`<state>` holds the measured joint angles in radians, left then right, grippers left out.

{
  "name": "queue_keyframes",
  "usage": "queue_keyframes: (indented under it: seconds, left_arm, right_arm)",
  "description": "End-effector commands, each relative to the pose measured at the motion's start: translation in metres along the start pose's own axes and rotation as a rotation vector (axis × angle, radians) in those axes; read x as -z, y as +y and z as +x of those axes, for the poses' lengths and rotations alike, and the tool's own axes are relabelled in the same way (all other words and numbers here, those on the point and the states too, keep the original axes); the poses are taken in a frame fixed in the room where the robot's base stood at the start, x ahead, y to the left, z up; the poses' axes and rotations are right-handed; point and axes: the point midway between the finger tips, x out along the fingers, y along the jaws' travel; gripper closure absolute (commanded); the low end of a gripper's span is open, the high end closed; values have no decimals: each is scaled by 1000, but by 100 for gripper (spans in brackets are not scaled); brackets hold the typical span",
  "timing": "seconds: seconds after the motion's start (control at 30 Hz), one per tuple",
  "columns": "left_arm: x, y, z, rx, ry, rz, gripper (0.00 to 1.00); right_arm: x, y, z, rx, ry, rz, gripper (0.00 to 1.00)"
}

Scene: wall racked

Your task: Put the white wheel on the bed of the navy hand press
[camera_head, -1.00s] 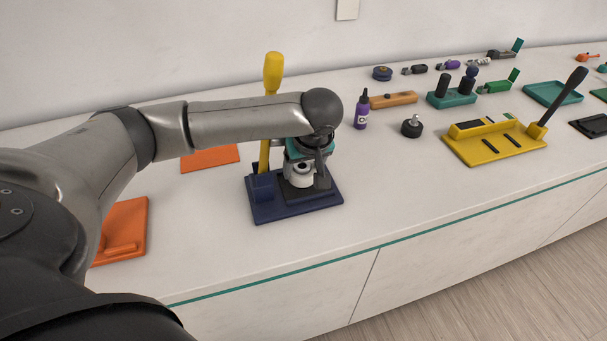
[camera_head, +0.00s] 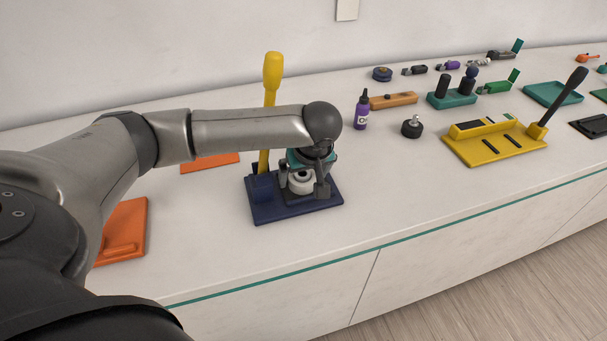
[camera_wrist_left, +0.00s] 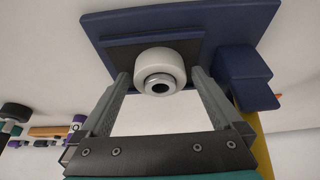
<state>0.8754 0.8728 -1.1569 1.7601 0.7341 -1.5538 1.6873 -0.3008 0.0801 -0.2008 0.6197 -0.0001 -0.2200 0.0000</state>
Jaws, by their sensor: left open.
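The white wheel (camera_head: 301,185) lies on the dark bed of the navy hand press (camera_head: 265,212), next to the navy block at the foot of its yellow lever (camera_head: 271,85). In the left wrist view the wheel (camera_wrist_left: 160,62) shows a metal hub with a dark hole, over the press's black bed plate (camera_wrist_left: 120,50). My left gripper (camera_head: 303,184) is open, one finger on each side of the wheel. A gap shows beside the wheel at each finger in the left wrist view (camera_wrist_left: 160,82). My right gripper is not in view.
Orange plates (camera_head: 125,225) lie to the left of the press. A purple bottle (camera_head: 361,112), a black knobbed piece (camera_head: 412,127) and a yellow press (camera_head: 480,150) stand to the right. The counter in front of the press is clear.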

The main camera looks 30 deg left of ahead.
Motion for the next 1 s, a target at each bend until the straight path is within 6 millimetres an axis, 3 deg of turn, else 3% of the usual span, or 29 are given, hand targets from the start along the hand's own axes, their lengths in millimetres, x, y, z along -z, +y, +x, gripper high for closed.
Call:
queue_keyframes:
  seconds: [0.17, 0.5, 0.7, 1.0]
  left_arm:
    - [2, 0, -9, -1, 1, 0, 0]
    - [2, 1, -80, -4, 1, 1, 0]
    - [2, 1, -112, -3, 0, 1, 0]
    - [1, 0, -123, 0, 0, 0, 0]
  right_arm:
    - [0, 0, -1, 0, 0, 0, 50]
    - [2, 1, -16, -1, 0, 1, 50]
    - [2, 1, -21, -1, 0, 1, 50]
    - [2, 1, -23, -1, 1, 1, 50]
